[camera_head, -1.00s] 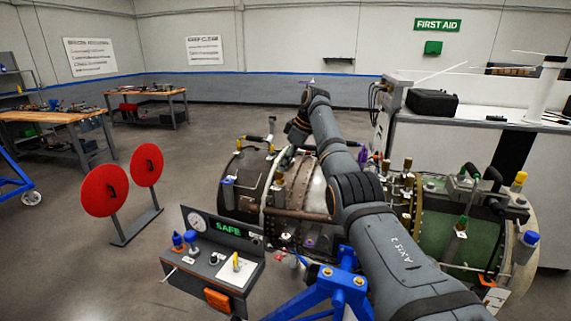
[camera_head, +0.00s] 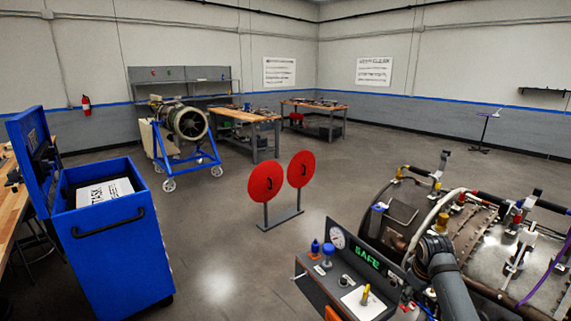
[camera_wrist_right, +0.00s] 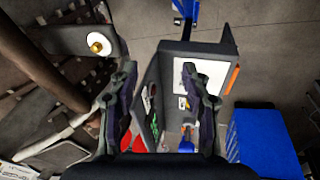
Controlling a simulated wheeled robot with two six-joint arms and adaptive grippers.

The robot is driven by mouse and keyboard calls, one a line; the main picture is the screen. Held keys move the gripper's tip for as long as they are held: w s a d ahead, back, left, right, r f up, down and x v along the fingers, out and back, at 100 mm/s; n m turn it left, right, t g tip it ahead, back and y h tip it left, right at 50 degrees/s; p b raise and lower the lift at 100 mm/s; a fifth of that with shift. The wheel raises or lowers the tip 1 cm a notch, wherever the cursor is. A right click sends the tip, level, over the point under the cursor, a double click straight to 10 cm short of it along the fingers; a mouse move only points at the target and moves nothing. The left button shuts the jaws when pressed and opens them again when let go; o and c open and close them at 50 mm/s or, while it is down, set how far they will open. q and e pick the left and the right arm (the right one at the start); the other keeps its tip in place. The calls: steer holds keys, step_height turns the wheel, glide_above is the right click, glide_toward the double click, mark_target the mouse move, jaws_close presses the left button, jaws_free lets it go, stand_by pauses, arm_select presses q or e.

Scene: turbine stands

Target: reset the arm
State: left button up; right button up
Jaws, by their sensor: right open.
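My right arm (camera_head: 442,268) shows at the lower right of the head view, in front of the turbine (camera_head: 480,235). I cannot make out its fingers there. In the right wrist view, the right gripper (camera_wrist_right: 160,80) has its two dark fingers well apart, with nothing held between them. Behind the gap is the control box with the green SAFE display (camera_head: 367,257). The box's panel (camera_wrist_right: 172,95) also shows in the wrist view; I cannot tell how far it is from the fingers. My left gripper is in neither view.
A blue tool cart (camera_head: 115,240) stands at the left with its lid raised. Two red discs on a stand (camera_head: 280,217) are in the middle. A smaller engine on a blue stand (camera_head: 187,122) and workbenches (camera_head: 240,114) are behind. Floor between cart and discs is clear.

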steer(key=s+a+f+m, duration=0.1)
steer(key=s+a+f, duration=0.3)
steer(key=s, duration=0.3)
steer(key=s+a+f, duration=0.4)
steer(key=s+a, duration=0.1)
steer(key=s, duration=0.3)
steer(key=s+a+r+m, duration=0.1)
steer(key=s+a+m, duration=0.25)
steer(key=s, duration=1.15)
steer(key=s+d+f+g+b, duration=0.1)
steer(key=s+f+b, duration=0.15)
steer(key=f, duration=1.55)
steer(key=s+d+f+b, duration=0.1)
steer(key=f+b, duration=0.3)
steer(key=f, duration=1.3)
steer(key=s+f+g+b, duration=0.1)
steer(key=s+f+b, duration=0.2)
steer(key=s+f, duration=1.4)
steer(key=shift+s+d+f+y+b, duration=0.25)
steer(key=shift+d+y+b, duration=0.05)
steer(key=shift+d, duration=0.15)
